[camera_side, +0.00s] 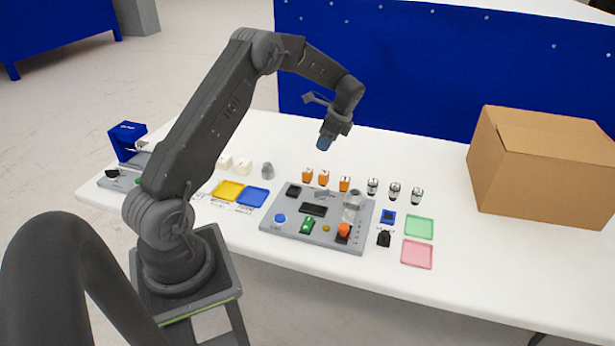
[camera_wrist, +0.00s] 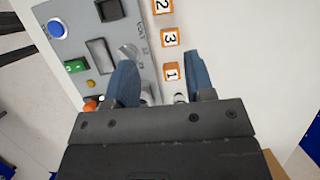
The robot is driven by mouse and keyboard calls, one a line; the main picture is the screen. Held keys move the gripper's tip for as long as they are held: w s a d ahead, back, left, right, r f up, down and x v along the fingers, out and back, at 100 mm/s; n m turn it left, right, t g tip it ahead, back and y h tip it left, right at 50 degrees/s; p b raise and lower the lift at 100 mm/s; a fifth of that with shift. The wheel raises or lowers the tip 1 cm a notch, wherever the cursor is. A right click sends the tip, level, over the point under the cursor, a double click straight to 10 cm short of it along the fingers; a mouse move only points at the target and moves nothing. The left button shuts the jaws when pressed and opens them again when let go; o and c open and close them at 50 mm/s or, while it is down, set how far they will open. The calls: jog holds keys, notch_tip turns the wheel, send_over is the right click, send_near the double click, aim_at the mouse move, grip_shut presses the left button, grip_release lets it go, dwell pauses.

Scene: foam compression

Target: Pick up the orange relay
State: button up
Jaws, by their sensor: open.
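Three orange relays with white numbered tops stand in a row on the table behind the grey panel. In the side view they are the left relay (camera_side: 307,175), the middle relay (camera_side: 323,178) and the right relay (camera_side: 344,183). In the wrist view they read 2 (camera_wrist: 162,6), 3 (camera_wrist: 169,40) and 1 (camera_wrist: 172,72). My gripper (camera_side: 324,143) is above the row, apart from it, with blue fingers pointing down. In the wrist view the open, empty fingers (camera_wrist: 160,78) appear on either side of relay 1.
The grey panel (camera_side: 272,228) carries buttons, a green switch and an orange knob. Several silver-black parts (camera_side: 394,191) stand right of the relays. Green (camera_side: 419,227) and pink (camera_side: 417,254) trays lie front right. A cardboard box (camera_side: 535,175) stands at the right.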

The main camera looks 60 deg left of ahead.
send_near(309, 171)
jog(key=x, duration=0.5)
jog(key=shift+w+a, duration=0.1)
jog(key=shift+a, duration=0.05)
jog(key=shift+x, duration=3.15)
jog(key=shift+c, duration=0.5)
jog(key=c, duration=0.6)
